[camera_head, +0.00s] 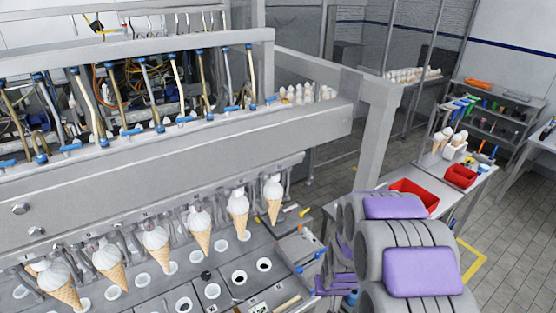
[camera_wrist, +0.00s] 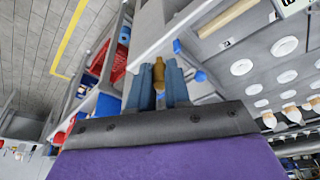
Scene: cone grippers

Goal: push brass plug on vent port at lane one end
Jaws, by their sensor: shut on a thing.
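In the wrist view my gripper (camera_wrist: 159,84) is shut on the brass plug (camera_wrist: 158,72), a small brass-coloured piece between two blue-grey fingers. The plug points away from the wrist, towards the edge of the metal machine top. It looks apart from the surface, though I cannot tell the gap. In the head view my grey and purple arm fills the lower right, and I cannot make out the plug there. I cannot single out the vent port at the lane one end in either view.
The machine deck (camera_head: 220,270) has rows of round white-rimmed holes. Several ice cream cones (camera_head: 238,213) hang in grippers above it. A side table with a red bin (camera_head: 414,196) stands at the right. The tiled floor (camera_head: 510,240) is open at far right.

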